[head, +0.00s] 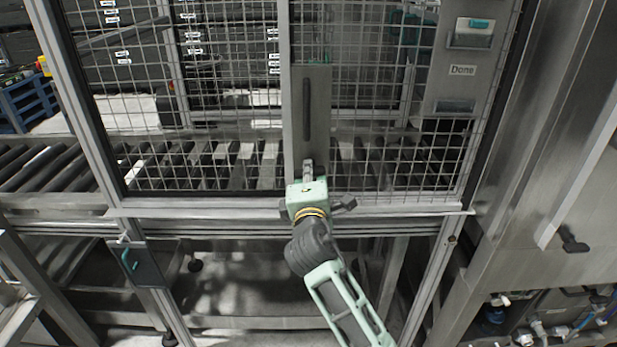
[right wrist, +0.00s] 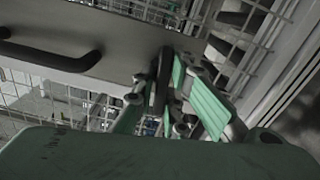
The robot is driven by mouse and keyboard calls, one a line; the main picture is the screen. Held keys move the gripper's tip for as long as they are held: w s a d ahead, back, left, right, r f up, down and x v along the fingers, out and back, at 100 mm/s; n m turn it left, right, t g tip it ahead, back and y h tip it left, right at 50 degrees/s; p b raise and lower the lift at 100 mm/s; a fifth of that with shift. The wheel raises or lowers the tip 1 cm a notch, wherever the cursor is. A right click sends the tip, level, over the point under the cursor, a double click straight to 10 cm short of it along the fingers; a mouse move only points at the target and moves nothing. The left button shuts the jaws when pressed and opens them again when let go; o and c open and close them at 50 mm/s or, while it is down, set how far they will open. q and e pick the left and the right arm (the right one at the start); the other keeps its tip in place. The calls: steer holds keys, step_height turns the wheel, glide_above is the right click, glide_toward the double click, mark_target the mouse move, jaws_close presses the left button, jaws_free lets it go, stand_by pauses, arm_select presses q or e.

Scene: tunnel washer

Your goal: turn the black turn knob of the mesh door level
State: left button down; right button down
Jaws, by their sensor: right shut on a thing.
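The mesh door (head: 306,75) has a grey upright plate with a long black bar handle. My right gripper (head: 308,172) is at the lower end of this plate, just below the handle, and hides the knob in the head view. In the right wrist view the black turn knob (right wrist: 162,82) shows as a dark, narrow piece between the fingers of my right gripper (right wrist: 168,95), which is shut on it. There the knob runs roughly across the line of the bar handle (right wrist: 50,58). My left gripper is not in view.
Rollers (head: 215,165) lie behind the mesh. A grey panel with a "Done" label (head: 462,70) is on the right of the door. A steel ledge (head: 400,210) runs below the door. A steel cabinet (head: 535,130) stands close on the right.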

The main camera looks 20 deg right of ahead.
steer(key=shift+f+m+b, duration=0.3)
steer(key=shift+f+m, duration=0.15)
steer(key=shift+m, duration=0.45)
steer(key=c, duration=1.9)
jaws_free()
steer(key=shift+o, duration=0.3)
steer(key=shift+d+r, duration=0.1)
steer(key=shift+r, duration=0.1)
steer(key=v, duration=1.2)
